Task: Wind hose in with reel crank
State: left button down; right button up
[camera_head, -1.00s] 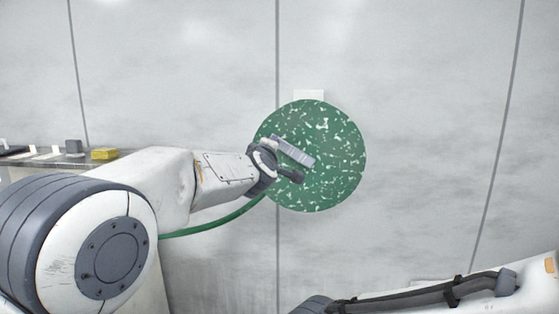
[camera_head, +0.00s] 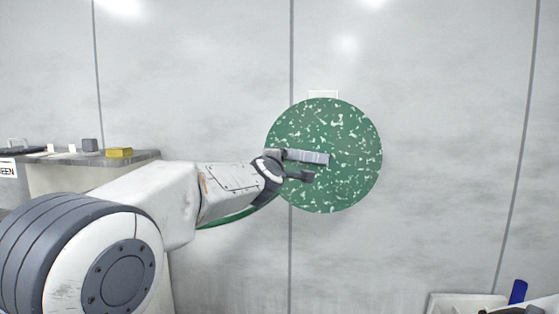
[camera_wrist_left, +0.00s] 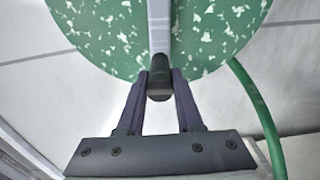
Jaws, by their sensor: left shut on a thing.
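The reel (camera_head: 345,135) is a green disc with white specks on the pale wall, mid-view in the head view. It fills the top of the left wrist view (camera_wrist_left: 110,35). Its grey crank arm (camera_head: 310,158) lies nearly level, from near the disc's centre towards the left. My left gripper (camera_head: 287,168) is shut on the crank's dark handle (camera_wrist_left: 160,85), which sits between both fingers in the wrist view. The green hose (camera_wrist_left: 257,110) runs down from the reel's right side there; in the head view it passes behind my left arm (camera_head: 232,217). My right gripper is not visible.
A grey counter (camera_head: 140,155) at the left bears a yellow block (camera_head: 119,152) and a dark grey block (camera_head: 90,145). A pale box-like thing (camera_head: 450,300) and a blue item (camera_head: 518,291) are at the lower right. The wall right of the reel is clear.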

pick_arm(q)
jog(key=shift+d+f, duration=0.1)
jog(key=shift+f, duration=0.05)
jog(key=c, duration=0.6)
grip_release()
jog(key=shift+s, duration=0.15)
jog(key=shift+s, duration=0.35)
jog(key=b+v, duration=0.2)
jog(key=v, duration=0.7)
jog(key=shift+s, duration=0.3)
